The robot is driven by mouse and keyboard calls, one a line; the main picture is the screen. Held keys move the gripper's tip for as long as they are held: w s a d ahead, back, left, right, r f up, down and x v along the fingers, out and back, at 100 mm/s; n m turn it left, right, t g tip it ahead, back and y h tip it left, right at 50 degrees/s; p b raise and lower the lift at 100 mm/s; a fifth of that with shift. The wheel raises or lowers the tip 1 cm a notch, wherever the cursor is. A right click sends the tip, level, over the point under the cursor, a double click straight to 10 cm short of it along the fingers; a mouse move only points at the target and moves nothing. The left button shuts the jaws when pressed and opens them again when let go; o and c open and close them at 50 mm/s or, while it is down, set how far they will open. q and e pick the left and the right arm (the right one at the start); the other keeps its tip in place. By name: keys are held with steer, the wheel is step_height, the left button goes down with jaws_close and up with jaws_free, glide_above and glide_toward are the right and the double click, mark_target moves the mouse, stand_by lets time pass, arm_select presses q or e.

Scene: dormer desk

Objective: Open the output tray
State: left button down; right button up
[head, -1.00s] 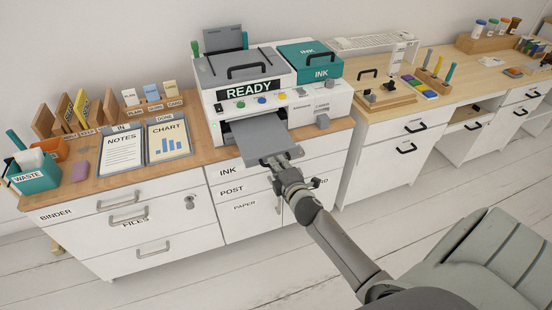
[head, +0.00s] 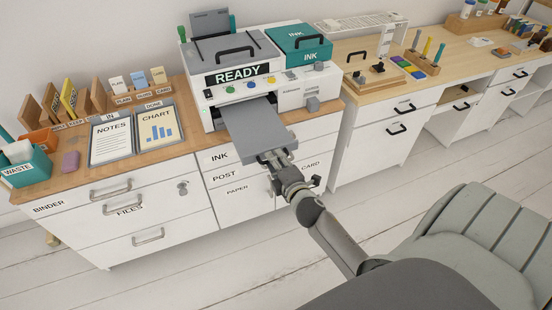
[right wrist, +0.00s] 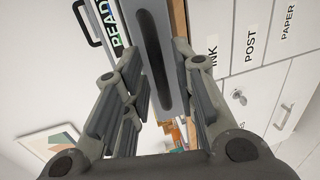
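The grey output tray (head: 254,128) sticks out from the front of the white printer (head: 270,95), sloping down towards me. My right gripper (head: 276,158) is at the tray's front edge. In the right wrist view its fingers (right wrist: 160,95) lie on both sides of the grey tray front (right wrist: 158,50), which has a long dark slot. My left gripper is in neither view.
The printer's display (head: 237,74) reads READY. White drawers (head: 235,170) with handles are below the tray. Notes and chart trays (head: 162,127) lie left of the printer. A grey-green chair (head: 470,240) stands at lower right. The floor between is clear.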

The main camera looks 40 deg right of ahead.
steer(key=v, duration=1.2)
stand_by(0.6)
steer(key=s+a+f+m+g+y, duration=0.1)
steer(key=s+a+f+m+g, duration=0.2)
steer(key=f, duration=0.8)
steer(key=s+a+f+m+g+y, duration=0.15)
steer(key=s+f, duration=0.35)
steer(key=f, duration=0.5)
steer(key=s+a+f+m+g, duration=0.3)
steer(key=s+f, duration=0.1)
steer(key=f, duration=0.7)
steer(key=s+a+f+m+g, duration=0.1)
steer(key=s+f+m+g, duration=0.1)
steer(key=s+f, duration=0.4)
steer(key=s+a+f+m+g+y, duration=0.1)
steer(key=s+f+m+g, duration=0.2)
steer(key=s+f, duration=0.4)
steer(key=s+g, duration=0.1)
steer(key=s, duration=0.7)
steer(key=shift+s+f+g, duration=0.3)
steer(key=shift+s+g, duration=0.05)
steer(key=shift+s, duration=0.05)
steer(key=shift+m, duration=0.25)
